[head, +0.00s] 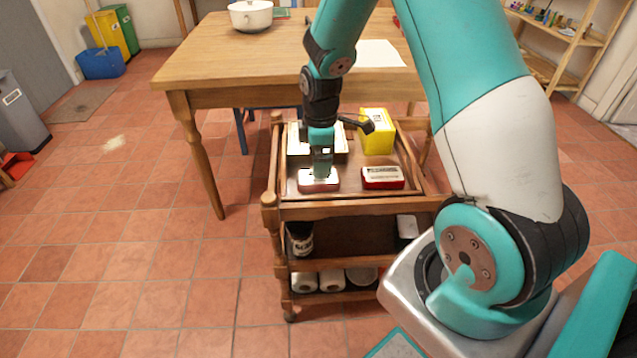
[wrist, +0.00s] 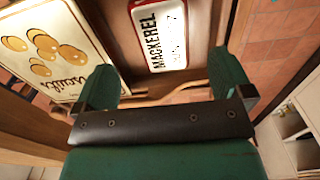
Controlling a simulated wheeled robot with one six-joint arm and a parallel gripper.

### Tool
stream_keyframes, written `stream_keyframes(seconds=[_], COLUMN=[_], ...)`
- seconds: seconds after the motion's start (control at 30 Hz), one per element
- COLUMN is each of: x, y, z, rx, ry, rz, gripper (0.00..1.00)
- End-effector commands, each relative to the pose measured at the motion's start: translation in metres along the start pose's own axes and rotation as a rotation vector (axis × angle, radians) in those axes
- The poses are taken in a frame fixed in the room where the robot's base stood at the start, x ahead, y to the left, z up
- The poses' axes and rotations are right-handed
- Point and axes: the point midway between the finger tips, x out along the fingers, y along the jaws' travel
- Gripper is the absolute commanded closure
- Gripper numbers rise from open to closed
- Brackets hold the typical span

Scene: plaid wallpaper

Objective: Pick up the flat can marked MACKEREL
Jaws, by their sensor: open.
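The flat can marked MACKEREL (wrist: 160,38) has a white top with black letters and a red rim. In the wrist view it lies ahead between my two fingers, with a gap on each side. My gripper (wrist: 160,72) is open and empty. In the head view my gripper (head: 320,172) points down right over a flat white-topped can with red edges (head: 318,185), which seems to be the same can. It lies on the trolley's top tray near the front edge. My gripper hides part of its top.
A red flat can with a pale label (head: 383,178) lies to the right on the trolley (head: 345,208). A yellow box (head: 377,138) stands behind it. A cream box with round yellow pictures (wrist: 55,45) is beside the can. A wooden table (head: 220,60) stands behind.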

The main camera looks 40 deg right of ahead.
Motion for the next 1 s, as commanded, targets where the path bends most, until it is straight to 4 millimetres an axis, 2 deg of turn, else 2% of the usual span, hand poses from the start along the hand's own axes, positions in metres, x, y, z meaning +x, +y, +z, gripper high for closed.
stream_keyframes(seconds=[0.23,0.5,0.8,0.87,1.0], x=[0.02,0.059,0.064,0.064,0.064], y=[-0.001,-0.004,-0.003,-0.003,-0.003], z=[-0.002,-0.006,-0.006,-0.006,-0.006], rx=[0.0,0.001,0.001,0.0,0.0], ry=[0.0,0.0,0.001,0.001,0.001], rz=[-0.002,-0.002,0.001,0.001,0.001], gripper=[0.02,0.02,0.02,0.14,0.46])
